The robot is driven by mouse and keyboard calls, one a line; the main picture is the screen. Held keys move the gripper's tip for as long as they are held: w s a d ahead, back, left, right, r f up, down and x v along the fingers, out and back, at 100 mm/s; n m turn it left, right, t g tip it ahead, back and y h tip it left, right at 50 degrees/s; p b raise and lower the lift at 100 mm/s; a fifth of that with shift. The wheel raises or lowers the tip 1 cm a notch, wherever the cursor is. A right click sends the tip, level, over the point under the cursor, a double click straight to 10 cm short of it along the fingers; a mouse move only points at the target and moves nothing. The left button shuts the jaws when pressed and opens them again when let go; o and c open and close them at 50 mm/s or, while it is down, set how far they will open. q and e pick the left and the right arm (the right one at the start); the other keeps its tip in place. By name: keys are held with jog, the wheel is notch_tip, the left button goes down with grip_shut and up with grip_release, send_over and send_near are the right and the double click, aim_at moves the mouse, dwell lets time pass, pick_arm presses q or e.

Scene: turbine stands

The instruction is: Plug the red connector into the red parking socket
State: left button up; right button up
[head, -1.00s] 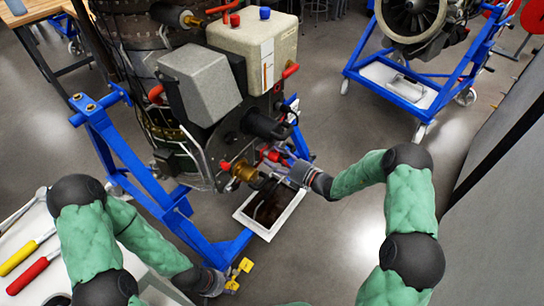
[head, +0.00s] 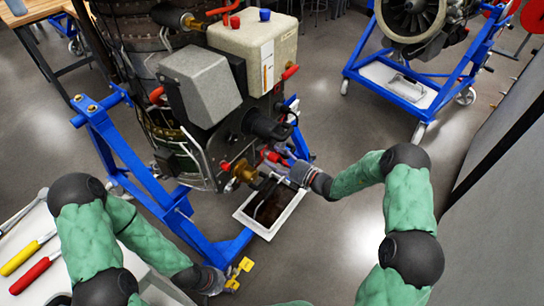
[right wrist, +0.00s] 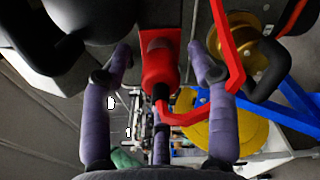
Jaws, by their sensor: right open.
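The red connector (right wrist: 160,75) is in the right wrist view, with a red cable running from its near end to the right and up. Its far end meets a red square plate (right wrist: 160,40), which looks like the red parking socket; how deeply it is seated is hidden. In the head view the connector (head: 270,156) is small, at the engine's lower right side. My right gripper (right wrist: 160,55) is open, with one finger on each side of the connector and gaps visible. It also shows in the head view (head: 287,160). My left gripper (head: 222,281) is low at the stand's foot; its jaws are unclear.
The engine (head: 180,145) hangs in a blue stand (head: 135,150). A brass fitting (head: 243,171) and black handles are close beside the connector. A white drip tray (head: 285,217) lies below. Tools lie on a table at left. Open floor is at right.

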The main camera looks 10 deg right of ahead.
aim_at(278, 160)
grip_shut()
jog(key=shift+s, duration=0.1)
jog(key=shift+s+d, duration=0.25)
jog(key=shift+d, duration=0.05)
jog(key=shift+s+d+p, duration=0.15)
jog(key=shift+p, duration=0.15)
dwell(0.3)
jog(key=shift+p+v, duration=0.5)
jog(key=shift+v, duration=0.95)
